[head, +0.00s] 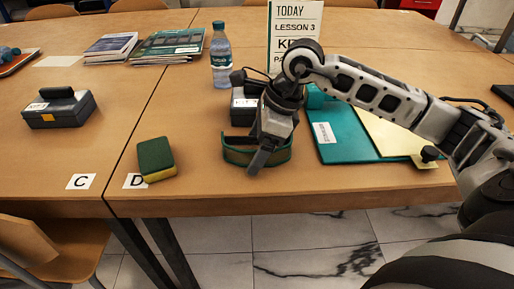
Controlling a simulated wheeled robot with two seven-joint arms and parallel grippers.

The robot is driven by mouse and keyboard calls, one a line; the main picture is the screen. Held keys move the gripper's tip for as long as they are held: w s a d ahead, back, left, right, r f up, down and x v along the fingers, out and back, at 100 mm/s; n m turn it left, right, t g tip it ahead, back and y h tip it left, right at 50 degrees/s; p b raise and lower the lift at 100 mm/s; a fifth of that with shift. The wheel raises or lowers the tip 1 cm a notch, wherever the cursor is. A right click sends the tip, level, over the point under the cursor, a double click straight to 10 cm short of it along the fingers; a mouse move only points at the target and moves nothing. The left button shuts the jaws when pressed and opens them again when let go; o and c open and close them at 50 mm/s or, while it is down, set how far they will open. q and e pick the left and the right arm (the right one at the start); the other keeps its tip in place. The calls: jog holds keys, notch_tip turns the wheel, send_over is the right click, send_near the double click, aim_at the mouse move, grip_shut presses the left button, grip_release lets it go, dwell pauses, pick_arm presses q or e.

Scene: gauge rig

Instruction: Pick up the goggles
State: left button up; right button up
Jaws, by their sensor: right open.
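The goggles (236,156), with a dark green band, lie near the front edge of the right-hand table (205,190). My right gripper (262,158) reaches down over the middle of the goggles and hides part of them. Its jaws are open. I cannot tell whether a finger touches the goggles. My left gripper is not in view.
A green and yellow sponge (156,159) lies left of the goggles. Behind them stand a dark device (240,108), a water bottle (221,58) and a lesson sign (296,20). A teal board (340,148) lies to the right. Another dark case (60,110) sits at left.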

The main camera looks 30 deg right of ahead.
jog(key=c, duration=1.1)
jog(key=shift+r, duration=0.1)
